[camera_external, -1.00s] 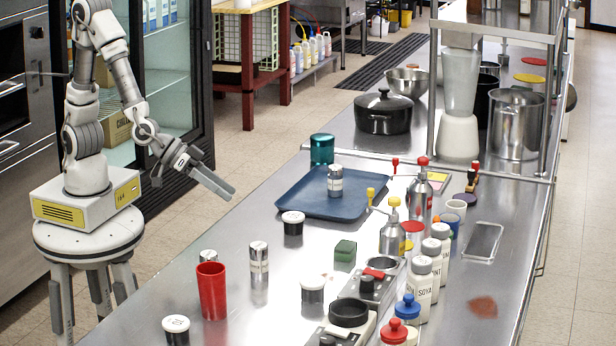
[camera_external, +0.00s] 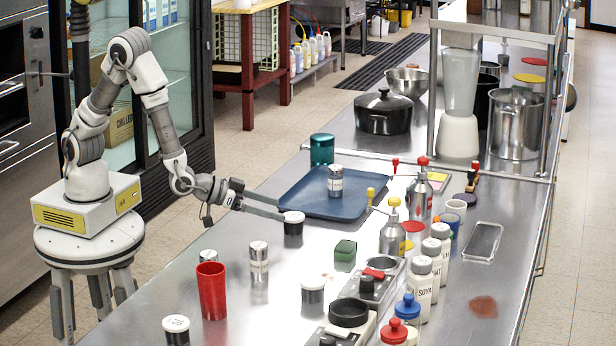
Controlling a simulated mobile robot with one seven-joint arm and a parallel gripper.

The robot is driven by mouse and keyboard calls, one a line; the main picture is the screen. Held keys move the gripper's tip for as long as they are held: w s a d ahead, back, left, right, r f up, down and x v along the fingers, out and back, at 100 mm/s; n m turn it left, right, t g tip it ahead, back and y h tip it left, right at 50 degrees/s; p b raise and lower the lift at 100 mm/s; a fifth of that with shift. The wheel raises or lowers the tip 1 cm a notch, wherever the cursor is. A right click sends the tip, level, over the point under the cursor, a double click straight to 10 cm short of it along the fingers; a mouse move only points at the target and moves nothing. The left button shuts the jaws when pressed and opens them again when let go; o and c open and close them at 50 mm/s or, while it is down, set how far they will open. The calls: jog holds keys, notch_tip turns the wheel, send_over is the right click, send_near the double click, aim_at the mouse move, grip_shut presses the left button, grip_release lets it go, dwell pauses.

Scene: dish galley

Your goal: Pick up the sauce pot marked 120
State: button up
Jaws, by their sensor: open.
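Small dark pots with white lids stand on the steel counter: one (camera_external: 293,229) just in front of the blue tray, one (camera_external: 312,292) nearer the middle, and one (camera_external: 176,335) at the front left. The front-left lid carries a mark that looks like 10; the other lid marks are too small to read, so I cannot tell which pot is marked 120. My gripper (camera_external: 282,210) is open, reaching over the counter from the left. Its fingertips are at the left side of the pot by the tray; I cannot tell whether they touch it.
The blue tray (camera_external: 290,202) holds a steel canister (camera_external: 335,181) and lies just behind my gripper. A red cup (camera_external: 212,292) and steel canisters (camera_external: 259,262) stand nearer the front.

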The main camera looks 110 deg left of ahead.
aim_at(292, 216)
jog(key=shift+f+x, duration=0.15)
jog(key=shift+x, duration=1.6)
jog(key=shift+f+x, duration=0.15)
jog(key=shift+x, duration=1.6)
jog(key=shift+s+d, duration=0.1)
jog(key=shift+s, duration=0.05)
jog(key=c, duration=1.4)
jog(key=shift+r, duration=0.1)
